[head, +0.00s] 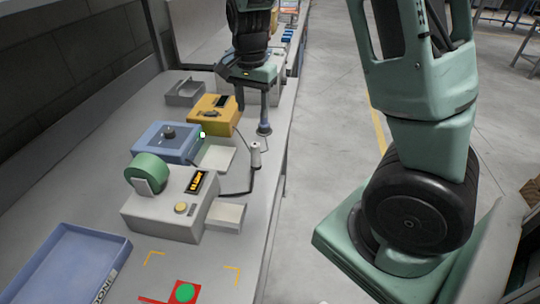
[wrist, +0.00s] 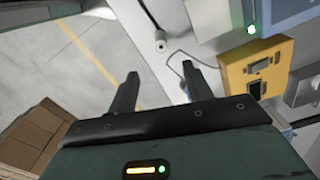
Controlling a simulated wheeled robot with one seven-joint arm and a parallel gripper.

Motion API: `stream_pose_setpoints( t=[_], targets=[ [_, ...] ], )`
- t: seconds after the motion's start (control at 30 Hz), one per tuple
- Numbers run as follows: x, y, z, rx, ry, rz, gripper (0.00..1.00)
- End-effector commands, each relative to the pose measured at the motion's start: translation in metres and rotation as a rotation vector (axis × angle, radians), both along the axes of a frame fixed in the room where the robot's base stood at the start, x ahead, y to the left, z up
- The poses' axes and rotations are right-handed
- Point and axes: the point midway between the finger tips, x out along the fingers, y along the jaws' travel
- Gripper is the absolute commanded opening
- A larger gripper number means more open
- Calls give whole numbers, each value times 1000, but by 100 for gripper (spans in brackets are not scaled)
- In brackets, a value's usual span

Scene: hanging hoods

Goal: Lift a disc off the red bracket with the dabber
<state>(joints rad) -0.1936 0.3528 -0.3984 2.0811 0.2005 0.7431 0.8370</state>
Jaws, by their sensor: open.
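The red bracket (head: 174,300) lies on the bench at the bottom edge of the head view, partly cut off. A green disc (head: 185,292) sits on it. A small white cylinder (head: 255,155), possibly the dabber, is at the bench's right edge with a dark cord beside it. It also shows in the wrist view (wrist: 161,42), beyond my fingertips. My gripper (head: 251,112) is above the bench edge, farther back than the cylinder. In the wrist view my gripper (wrist: 160,72) has its fingers apart with nothing gripped between them. A blue-grey flared piece (head: 264,128) shows below it; I cannot tell what it is.
A grey machine with a green roll (head: 148,172), a blue box (head: 166,143) and a yellow box (head: 215,112) stand along the bench. A blue tray (head: 60,262) is at left. Orange corner marks surround the bracket area. A cardboard box (wrist: 40,138) is on the floor.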

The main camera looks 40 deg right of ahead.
Motion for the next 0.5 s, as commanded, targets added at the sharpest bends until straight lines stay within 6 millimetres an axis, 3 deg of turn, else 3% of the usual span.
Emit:
stream_pose_setpoints(
  t=[0.5],
  targets=[
    [-1, -1, -96, -1, 5, -7, 50]
  ],
)
